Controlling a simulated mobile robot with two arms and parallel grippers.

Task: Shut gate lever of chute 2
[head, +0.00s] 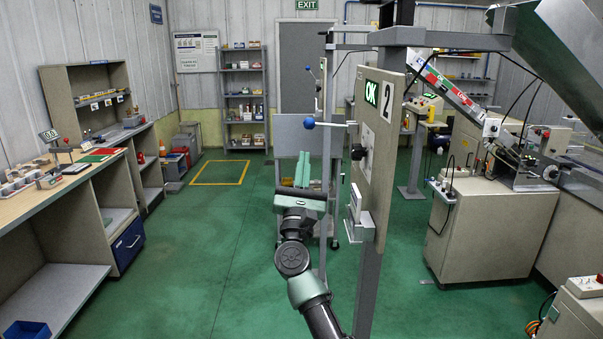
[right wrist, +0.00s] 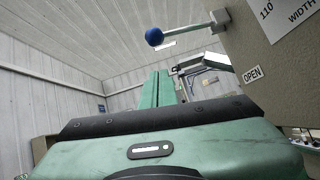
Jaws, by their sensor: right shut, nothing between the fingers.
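The panel of chute 2 (head: 378,150) stands right of centre in the head view, with a "2" sign (head: 387,98). Its gate lever (head: 309,122) has a blue ball knob and sticks out level to the left. In the right wrist view the blue knob (right wrist: 154,37) is above the fingers, and an "OPEN" label (right wrist: 252,74) shows on the panel below the lever. My right gripper (head: 303,153) is shut and empty, with green fingers pointing up. It is below the knob in the head view and appears apart from it. My left gripper is out of view.
The panel carries a lit "OK" display (head: 371,92), a dark knob (head: 358,152) and a small grey box (head: 361,226). A wheeled grey cart (head: 290,135) stands behind my gripper. A workbench (head: 85,180) is on the left. The green floor between is clear.

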